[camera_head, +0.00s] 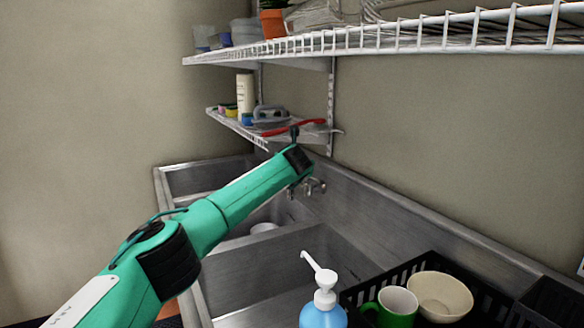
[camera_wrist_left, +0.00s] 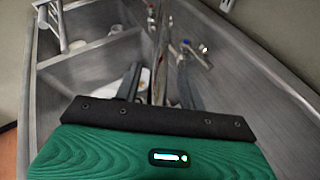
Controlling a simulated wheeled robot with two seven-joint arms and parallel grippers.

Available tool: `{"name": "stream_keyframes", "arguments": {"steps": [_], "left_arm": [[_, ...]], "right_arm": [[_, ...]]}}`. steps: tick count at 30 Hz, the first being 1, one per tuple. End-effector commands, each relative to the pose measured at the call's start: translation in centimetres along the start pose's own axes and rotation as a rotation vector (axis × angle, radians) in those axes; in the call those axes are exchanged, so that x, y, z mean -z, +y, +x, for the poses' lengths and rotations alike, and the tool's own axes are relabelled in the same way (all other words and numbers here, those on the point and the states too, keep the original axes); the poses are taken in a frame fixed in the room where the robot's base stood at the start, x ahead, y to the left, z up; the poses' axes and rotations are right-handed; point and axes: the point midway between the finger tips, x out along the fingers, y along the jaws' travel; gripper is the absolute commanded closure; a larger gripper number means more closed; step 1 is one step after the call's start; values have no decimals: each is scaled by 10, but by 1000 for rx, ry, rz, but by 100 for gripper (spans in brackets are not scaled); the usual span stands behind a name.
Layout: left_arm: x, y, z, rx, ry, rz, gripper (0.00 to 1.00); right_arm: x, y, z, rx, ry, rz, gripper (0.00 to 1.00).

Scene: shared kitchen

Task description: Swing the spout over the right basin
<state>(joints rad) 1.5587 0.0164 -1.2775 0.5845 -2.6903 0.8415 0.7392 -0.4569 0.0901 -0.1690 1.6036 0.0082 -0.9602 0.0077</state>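The metal spout (camera_wrist_left: 160,55) runs lengthwise through the middle of the left wrist view, between the two dark fingers of my left gripper (camera_wrist_left: 158,82). The fingers are apart, and I see no clear grip on the spout. In the head view my left gripper's end (camera_head: 298,160) is at the faucet, and my arm hides most of the spout. The faucet handles (camera_head: 315,186) show at the back wall and in the left wrist view (camera_wrist_left: 200,52). The right basin (camera_head: 300,262) is nearer and looks empty in its visible part. My right gripper is out of view.
A blue soap bottle with a white pump (camera_head: 322,300), a green mug (camera_head: 393,306) and a cream bowl (camera_head: 440,296) in a black rack (camera_head: 490,298) stand at the near right. Wire shelves (camera_head: 400,38) hang above the sink. A white dish (camera_head: 264,228) lies in the middle basin.

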Motion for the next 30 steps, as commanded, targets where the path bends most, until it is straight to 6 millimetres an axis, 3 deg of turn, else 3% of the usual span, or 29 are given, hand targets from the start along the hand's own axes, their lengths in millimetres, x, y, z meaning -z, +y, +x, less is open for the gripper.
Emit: {"name": "stream_keyframes", "arguments": {"steps": [14,30], "left_arm": [[-2,1,-9,0,-4,0,59],[-1,0,-72,2,-5,0,59]], "right_arm": [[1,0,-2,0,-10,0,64],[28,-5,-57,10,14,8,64]]}}
